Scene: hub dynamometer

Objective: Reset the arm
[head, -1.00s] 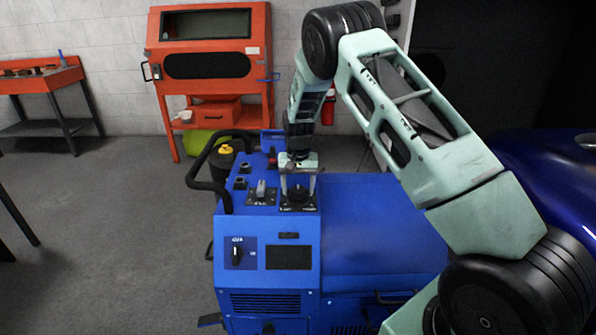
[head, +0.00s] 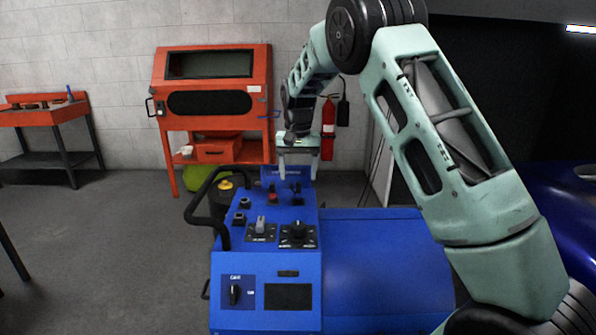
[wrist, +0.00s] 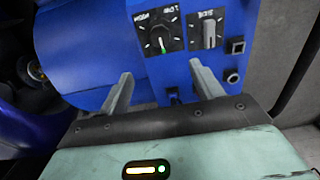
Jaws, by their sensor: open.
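My gripper (head: 298,172) hangs above the far end of the blue machine (head: 370,240) in the head view. Its fingers point down, spread apart, with nothing between them. In the wrist view, the two fingers of my gripper (wrist: 162,90) are apart and empty. Beyond them is a black round dial (wrist: 160,40) with a pale green pointer mark, and beside it a grey switch knob (wrist: 209,33). In the head view, the round dial (head: 297,231) and the switch knob (head: 261,225) stand on the panel nearer the camera than my gripper, which is clear of both.
The machine has a black tube handle (head: 196,205) at its left and another rotary switch (head: 235,292) on its front. An orange cabinet (head: 212,100), an orange bench (head: 45,115) and a red fire extinguisher (head: 328,130) stand near the wall. The floor at left is open.

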